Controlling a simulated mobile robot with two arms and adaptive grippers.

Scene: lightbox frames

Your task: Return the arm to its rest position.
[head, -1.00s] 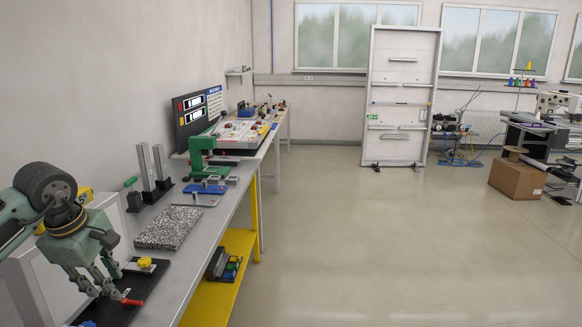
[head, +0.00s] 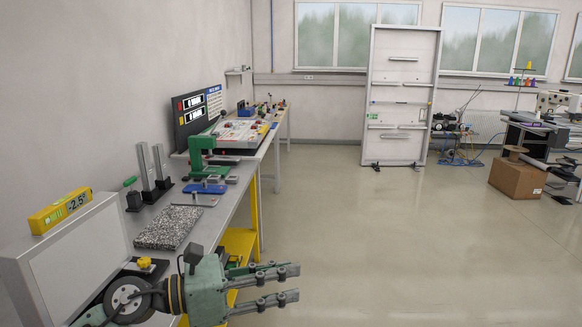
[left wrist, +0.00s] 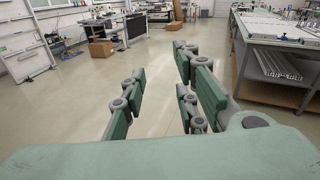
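My left gripper (head: 288,286) reaches in from the lower left in the head view. Its fingers point right, over the open floor beyond the bench edge. In the left wrist view the fingers (left wrist: 160,75) are spread apart with only floor between them, so it is open and empty. My right gripper shows in neither view. The gripper and arm hide part of the bench's near end and the lower shelf.
The grey workbench (head: 195,205) runs along the left wall. A white lightbox (head: 75,255) with a yellow digital level (head: 60,211) on top stands at its near end. A speckled slab (head: 168,228) and a green press (head: 202,158) stand farther back.

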